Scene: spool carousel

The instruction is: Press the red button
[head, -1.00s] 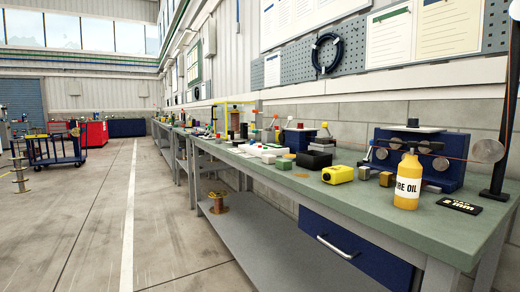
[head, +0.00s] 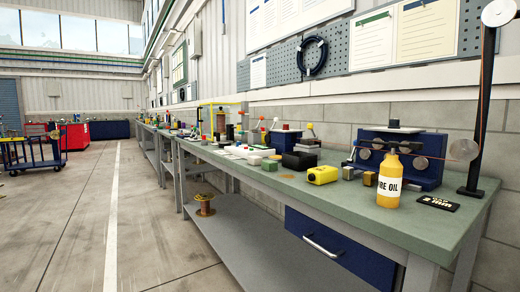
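I cannot make out a red button for certain. Small red spots show among the crowded items along the far part of the long green-topped workbench (head: 262,187), too small to identify. One is a red-topped item (head: 263,130) near a dark blue box (head: 285,141). Neither of my grippers is in view.
On the bench's near end stand a yellow oil bottle (head: 389,181), a blue roller machine (head: 420,165), a black post (head: 481,110) and a yellow device (head: 323,175). A spool (head: 204,204) sits on the lower shelf. The floor (head: 75,230) at left is open; a blue cart (head: 35,152) stands farther off.

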